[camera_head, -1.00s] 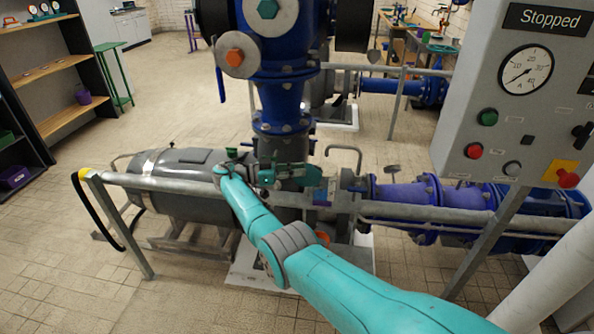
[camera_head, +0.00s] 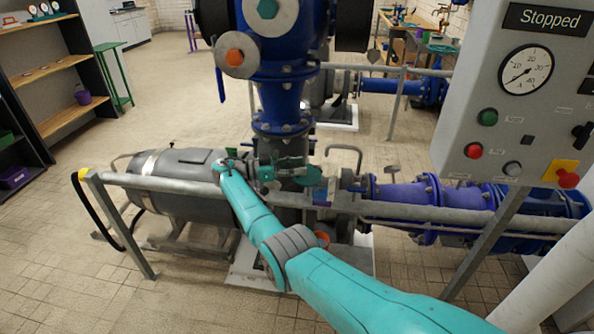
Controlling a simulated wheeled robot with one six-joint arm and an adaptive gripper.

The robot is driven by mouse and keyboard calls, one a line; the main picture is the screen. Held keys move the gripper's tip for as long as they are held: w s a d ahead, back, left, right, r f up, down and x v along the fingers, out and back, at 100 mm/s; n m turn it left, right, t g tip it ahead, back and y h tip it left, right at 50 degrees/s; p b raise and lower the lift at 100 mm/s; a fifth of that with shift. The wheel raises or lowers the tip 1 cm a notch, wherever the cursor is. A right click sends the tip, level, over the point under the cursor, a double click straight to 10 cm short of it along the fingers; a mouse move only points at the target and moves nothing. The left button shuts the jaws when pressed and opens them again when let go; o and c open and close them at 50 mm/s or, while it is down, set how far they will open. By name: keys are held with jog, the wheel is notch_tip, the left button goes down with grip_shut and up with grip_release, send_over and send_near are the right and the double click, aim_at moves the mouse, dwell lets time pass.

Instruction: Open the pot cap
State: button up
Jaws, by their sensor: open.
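My teal arm reaches from the lower right to the pump, and its wrist bends right above the grey rail. My gripper (camera_head: 306,168), dark with teal parts, is small in the picture beside the pump's grey body, below the blue vertical pipe (camera_head: 281,100). It is open; I see nothing held in it. I cannot pick out the pot cap for sure. A small orange part (camera_head: 322,239) shows low beside my arm, on the pump's near side. My arm and the rail hide part of the pump, and whether my gripper touches anything is unclear.
A grey rail (camera_head: 150,181) crosses in front of the grey motor (camera_head: 165,163) and the pump. A blue-violet pipe (camera_head: 440,192) runs right. A control panel (camera_head: 520,110) reading "Stopped" stands close at the right. The tiled floor at the left is open.

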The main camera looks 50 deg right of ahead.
notch_tip(320, 180, up, 8)
jog(key=shift+r, duration=0.15)
dwell(0.7)
